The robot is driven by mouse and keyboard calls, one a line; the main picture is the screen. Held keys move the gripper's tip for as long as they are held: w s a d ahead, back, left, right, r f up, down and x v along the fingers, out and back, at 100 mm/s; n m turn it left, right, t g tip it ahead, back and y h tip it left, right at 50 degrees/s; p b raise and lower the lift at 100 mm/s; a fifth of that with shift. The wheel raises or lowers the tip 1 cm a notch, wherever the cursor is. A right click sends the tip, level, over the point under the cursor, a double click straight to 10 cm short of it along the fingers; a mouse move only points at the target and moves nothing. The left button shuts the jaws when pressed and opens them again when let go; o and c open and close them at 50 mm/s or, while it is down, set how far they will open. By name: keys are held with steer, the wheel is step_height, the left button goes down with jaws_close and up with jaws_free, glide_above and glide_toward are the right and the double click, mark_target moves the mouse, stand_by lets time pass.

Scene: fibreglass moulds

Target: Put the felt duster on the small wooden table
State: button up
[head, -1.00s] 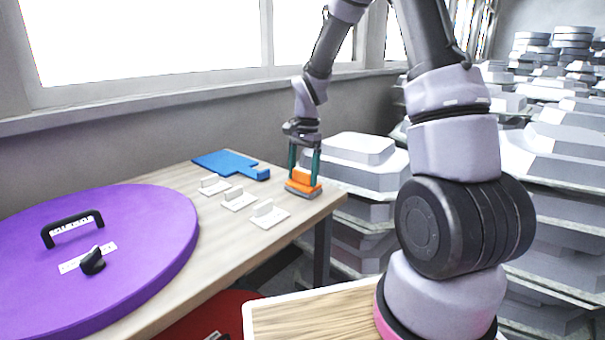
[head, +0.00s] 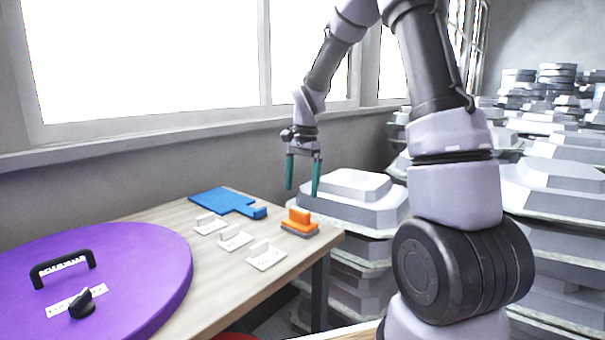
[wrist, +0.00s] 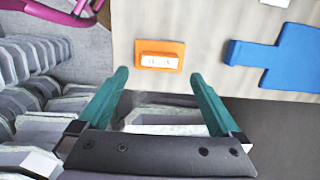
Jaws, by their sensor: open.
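The felt duster (head: 299,223), an orange block with an upright grip and a grey underside, rests on the wooden table (head: 215,262) near its right end. It also shows in the wrist view (wrist: 160,55), beyond the fingertips. My gripper (head: 303,192) is open and empty, raised above the duster and apart from it. In the wrist view its two teal fingers (wrist: 162,80) are spread wide with nothing between them.
A blue paddle-shaped piece (head: 225,201) and several white handled plates (head: 234,238) lie left of the duster. A large purple disc (head: 130,265) with a black handle covers the table's left part. Stacked grey moulds (head: 350,205) stand close beyond the table's right end.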

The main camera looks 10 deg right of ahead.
steer(key=s+d+r+n+t, duration=0.35)
steer(key=s+r, duration=0.65)
steer(key=r, duration=0.5)
steer(key=s+d+r+n+t, duration=0.1)
steer(key=s+r+n+t, duration=0.2)
steer(key=s, duration=0.9)
steer(key=shift+s+r+t+y, duration=0.2)
steer(key=shift+t+y, duration=0.2)
steer(key=shift+t, duration=0.35)
steer(key=shift+d, duration=0.1)
